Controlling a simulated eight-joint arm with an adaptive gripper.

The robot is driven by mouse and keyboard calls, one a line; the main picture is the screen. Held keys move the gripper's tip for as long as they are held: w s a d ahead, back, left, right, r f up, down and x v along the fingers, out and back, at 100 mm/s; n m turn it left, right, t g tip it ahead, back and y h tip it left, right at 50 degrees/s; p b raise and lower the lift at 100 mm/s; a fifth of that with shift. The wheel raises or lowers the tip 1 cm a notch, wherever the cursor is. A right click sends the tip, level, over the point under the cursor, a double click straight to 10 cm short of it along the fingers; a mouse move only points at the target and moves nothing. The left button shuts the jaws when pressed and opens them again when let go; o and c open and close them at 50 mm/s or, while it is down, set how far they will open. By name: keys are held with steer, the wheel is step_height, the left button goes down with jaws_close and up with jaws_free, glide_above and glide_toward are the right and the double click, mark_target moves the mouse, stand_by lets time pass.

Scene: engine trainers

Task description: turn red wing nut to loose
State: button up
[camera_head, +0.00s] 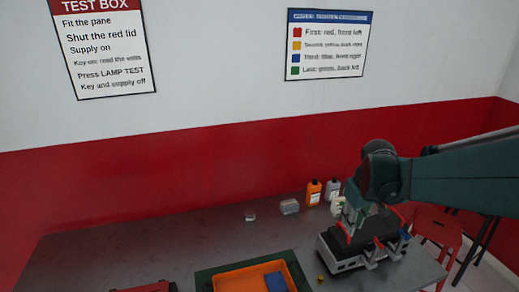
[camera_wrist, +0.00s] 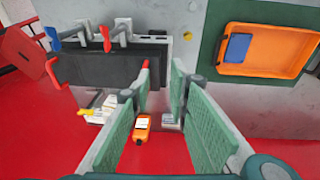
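My gripper (camera_wrist: 161,78) is open and empty, its two teal finger pads apart beside the engine trainer. The engine trainer (camera_wrist: 100,68) has a dark body and stands on the table below my arm; it also shows in the head view (camera_head: 345,262). A red winged piece (camera_wrist: 105,38), seemingly the red wing nut, sits on a grey post on the trainer, away from the fingers. A blue winged piece (camera_wrist: 53,39) is on the post to its left. Another red part (camera_wrist: 145,65) is close by the left fingertip. In the head view my arm hides much of the trainer's top.
An orange tray (camera_head: 221,283) with a blue block (camera_head: 276,282) lies left of the trainer on a green mat. A small yellow piece (camera_head: 320,279) is on the table between. Bottles (camera_head: 314,193) and a small grey box (camera_head: 289,207) stand behind. The table's left part is mostly clear.

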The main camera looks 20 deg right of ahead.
steer(key=shift+g+y, duration=0.5)
steer(key=shift+g, duration=0.4)
steer(key=d+f+p, duration=0.1)
steer(key=d, duration=0.3)
steer(key=s+d+p, duration=0.1)
steer(key=d+p, duration=0.1)
steer(key=d, duration=0.2)
steer(key=s+d+f+p, duration=0.1)
steer(key=d, duration=0.3)
steer(key=shift+d+f, duration=0.15)
steer(key=shift+f, duration=0.15)
steer(key=shift+f, duration=0.1)
steer(key=shift+f, duration=3.8)
jaws_close()
